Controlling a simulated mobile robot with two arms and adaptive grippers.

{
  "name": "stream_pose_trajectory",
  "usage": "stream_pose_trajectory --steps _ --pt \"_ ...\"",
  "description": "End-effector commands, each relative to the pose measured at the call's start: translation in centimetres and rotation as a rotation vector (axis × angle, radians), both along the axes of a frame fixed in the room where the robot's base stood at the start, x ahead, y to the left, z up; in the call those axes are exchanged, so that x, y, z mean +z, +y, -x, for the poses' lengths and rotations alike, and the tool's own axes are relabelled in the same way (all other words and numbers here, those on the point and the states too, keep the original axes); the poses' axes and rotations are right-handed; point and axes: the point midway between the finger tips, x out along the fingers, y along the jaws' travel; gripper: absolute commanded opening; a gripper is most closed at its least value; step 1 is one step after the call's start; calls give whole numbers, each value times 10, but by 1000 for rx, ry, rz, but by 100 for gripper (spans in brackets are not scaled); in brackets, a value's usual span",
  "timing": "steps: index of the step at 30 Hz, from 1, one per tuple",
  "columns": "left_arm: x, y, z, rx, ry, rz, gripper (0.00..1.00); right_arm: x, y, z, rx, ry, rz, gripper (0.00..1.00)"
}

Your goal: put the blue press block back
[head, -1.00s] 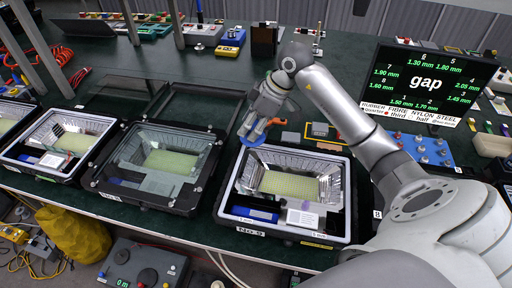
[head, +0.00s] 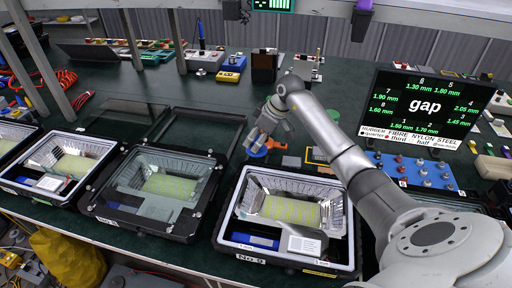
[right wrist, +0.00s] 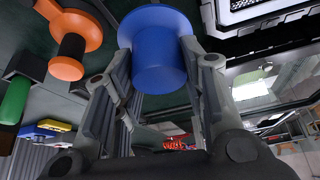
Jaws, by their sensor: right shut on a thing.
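The blue press block (right wrist: 158,50) is a round, flanged piece held between the fingers of my right gripper (right wrist: 160,75) in the right wrist view. In the head view my right gripper (head: 259,141) is just behind the back left corner of the nearest floodlight housing (head: 228,210), with the blue block (head: 256,151) under it. I cannot tell whether the block touches the table. An orange press block (right wrist: 72,40) stands beside it and also shows in the head view (head: 275,144). My left gripper is not in view.
A second housing with a dark frame (head: 100,198) stands to the left. Grey and yellow-edged plates (head: 316,157) lie right of the orange block. A gap display (head: 425,108) and a blue knobbed tray (head: 415,172) are at the right.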

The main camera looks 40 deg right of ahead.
Motion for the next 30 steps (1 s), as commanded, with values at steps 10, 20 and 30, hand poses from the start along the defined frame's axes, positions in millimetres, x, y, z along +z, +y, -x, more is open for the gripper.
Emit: stream_pose_trajectory --steps 10,20,30 --pt "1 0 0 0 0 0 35 -34 -16 -25 -1 -3 -2 10" --pt "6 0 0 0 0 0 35 -60 -17 -28 1 2 -3 10" --pt "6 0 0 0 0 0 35 -71 -19 -29 0 -4 0 10"
